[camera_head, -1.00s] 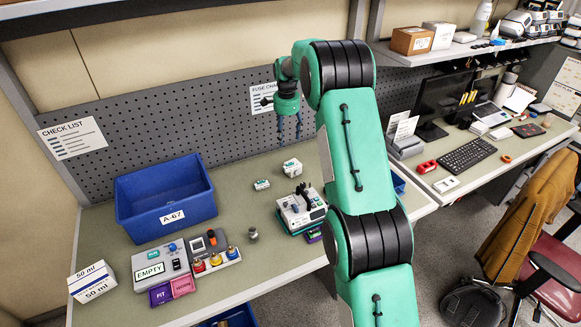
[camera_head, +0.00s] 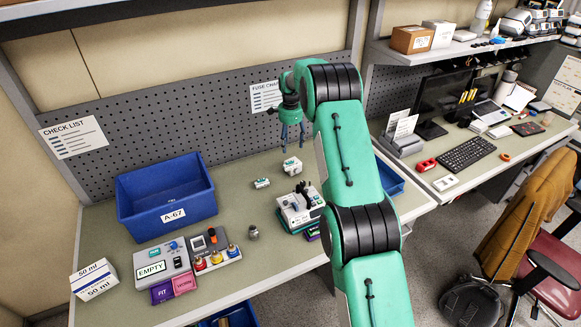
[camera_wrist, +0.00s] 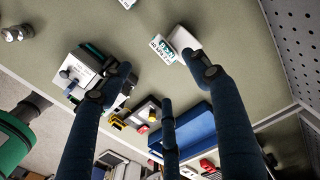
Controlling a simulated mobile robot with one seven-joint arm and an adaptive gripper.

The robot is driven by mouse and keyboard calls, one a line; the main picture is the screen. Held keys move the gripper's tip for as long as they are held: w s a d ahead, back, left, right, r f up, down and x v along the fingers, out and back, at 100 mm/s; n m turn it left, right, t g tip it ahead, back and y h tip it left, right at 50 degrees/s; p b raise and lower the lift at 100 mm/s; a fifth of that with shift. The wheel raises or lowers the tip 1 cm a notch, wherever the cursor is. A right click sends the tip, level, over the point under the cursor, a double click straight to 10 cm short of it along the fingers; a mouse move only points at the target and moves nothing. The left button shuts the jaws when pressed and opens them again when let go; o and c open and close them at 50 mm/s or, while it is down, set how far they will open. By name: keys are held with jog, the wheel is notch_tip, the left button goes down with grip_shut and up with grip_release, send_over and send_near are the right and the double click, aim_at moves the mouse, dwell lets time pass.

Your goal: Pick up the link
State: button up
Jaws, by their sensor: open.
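No part is clearly marked as the link, and I cannot tell which one it is. A small white block with a green label (camera_head: 292,166) stands on the bench, and it shows in the wrist view (camera_wrist: 182,42) ahead of the fingertips. A smaller white and green piece (camera_head: 262,183) lies to its left, partly cut off at the top of the wrist view (camera_wrist: 127,3). My gripper (camera_head: 292,140) points down above the bench at the white block, its dark fingers apart. In the wrist view the spread fingers (camera_wrist: 165,80) hold nothing.
A pump-like device (camera_head: 300,210) stands in front of the white block. A metal knob-like part (camera_head: 253,232) stands left of it. The blue A-67 bin (camera_head: 165,200), the EMPTY unit (camera_head: 160,265) and a perforated back panel (camera_head: 220,115) bound the space. Bare bench lies between.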

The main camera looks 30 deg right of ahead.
send_over(291, 166)
jog(key=shift+w+f, duration=0.2)
jog(key=shift+f, duration=3.75)
jog(key=shift+f, duration=0.1)
jog(key=shift+f+p, duration=0.4)
jog(key=shift+f, duration=2.15)
jog(key=c, duration=1.4)
jog(key=shift+o, duration=0.2)
jog(key=shift+r, duration=0.1)
notch_tip(291, 166, up, 10)
jog(key=shift+b, duration=0.3)
